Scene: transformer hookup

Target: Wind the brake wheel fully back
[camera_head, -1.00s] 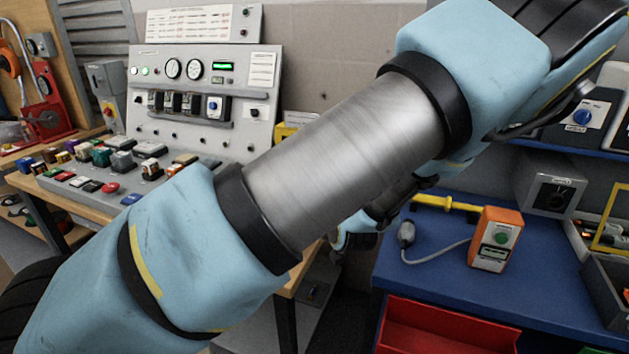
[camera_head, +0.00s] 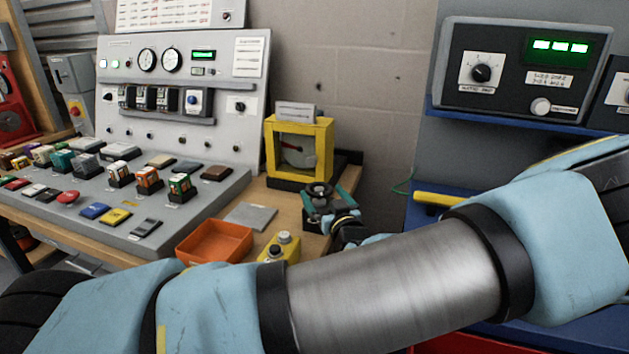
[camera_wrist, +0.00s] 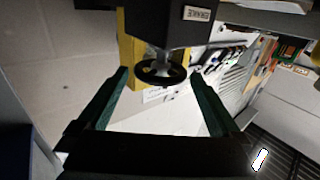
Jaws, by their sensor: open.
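The brake wheel, a small black handwheel (camera_head: 318,188), sits on a dark unit at the bench's right end. In the wrist view the wheel (camera_wrist: 161,74) shows below a dark labelled block (camera_wrist: 168,22). My gripper (camera_head: 328,199) is at the wheel, with its teal fingers apart. In the wrist view my gripper (camera_wrist: 160,78) has one finger on each side of the wheel, with visible gaps. Nothing is held. The wheel's turn position cannot be read.
A yellow-framed gauge box (camera_head: 299,152) stands just behind the wheel. An orange tray (camera_head: 214,242) and a yellow button box (camera_head: 279,248) lie in front, to the left. A control console (camera_head: 185,100) fills the left. A blue shelf (camera_head: 500,118) with a black instrument is at right.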

